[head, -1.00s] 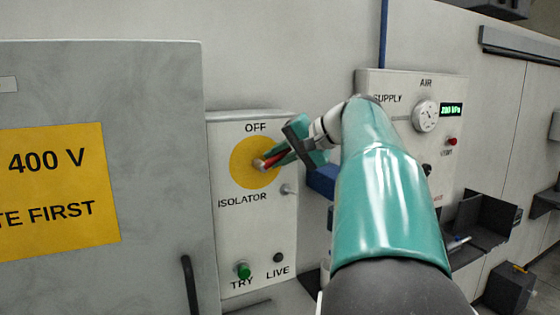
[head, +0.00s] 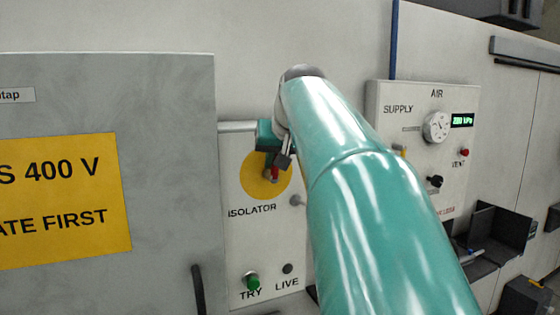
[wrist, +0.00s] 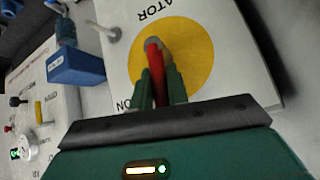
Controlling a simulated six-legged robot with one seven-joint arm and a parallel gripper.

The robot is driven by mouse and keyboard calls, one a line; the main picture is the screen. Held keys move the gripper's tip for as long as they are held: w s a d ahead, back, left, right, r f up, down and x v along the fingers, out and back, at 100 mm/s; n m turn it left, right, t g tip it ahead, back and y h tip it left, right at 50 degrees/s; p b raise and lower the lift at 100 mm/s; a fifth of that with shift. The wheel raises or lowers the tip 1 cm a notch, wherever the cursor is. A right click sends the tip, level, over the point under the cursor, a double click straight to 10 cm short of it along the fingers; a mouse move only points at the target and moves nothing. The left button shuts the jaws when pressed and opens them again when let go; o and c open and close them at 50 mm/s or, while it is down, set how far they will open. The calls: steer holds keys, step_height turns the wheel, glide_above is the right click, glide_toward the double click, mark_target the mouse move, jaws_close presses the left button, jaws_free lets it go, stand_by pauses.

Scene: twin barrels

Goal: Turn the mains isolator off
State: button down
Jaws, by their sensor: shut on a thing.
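The mains isolator is a pale panel (head: 268,240) with a yellow disc (head: 254,186) and a red handle (head: 274,174). My gripper (head: 277,162) is at the disc's upper part, shut on the red handle, and comes from above. In the wrist view the handle (wrist: 156,72) stands between the two green fingers (wrist: 160,88), over the yellow disc (wrist: 195,60). The ISOLATOR label shows below the disc in the head view. My gripper and arm hide the OFF label there. In the wrist view part of an ON label shows beside the fingers.
A grey cabinet (head: 165,90) with a yellow 400 V sign (head: 62,200) stands at left. A green TRY button (head: 252,281) is low on the panel. An air supply panel (head: 425,95) is at right. A blue block (wrist: 76,67) shows in the wrist view.

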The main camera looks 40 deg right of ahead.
steer(key=shift+w+a+n+h, duration=0.15)
steer(key=shift+a+n+h, duration=0.15)
steer(key=shift+h, duration=0.2)
steer(key=c, duration=1.4)
jaws_free()
steer(key=shift+w, duration=0.1)
steer(key=shift+o, duration=0.2)
steer(key=v, duration=1.4)
steer(key=s+a+f+n+g+y, duration=0.1)
steer(key=a+f+n+y, duration=0.1)
steer(key=a+f, duration=0.65)
steer(key=s+a+f+n+y, duration=0.1)
steer(key=a+f, duration=0.4)
steer(key=f, duration=0.7)
steer(key=s+a+f+n, duration=0.1)
steer(key=s+a+f, duration=0.2)
steer(key=f, duration=0.6)
steer(key=s+a+f+n+g+y, duration=0.1)
steer(key=s+a+f, duration=0.3)
steer(key=f, duration=0.6)
steer(key=shift+s+a+f+g, duration=0.3)
steer(key=shift+a, duration=0.3)
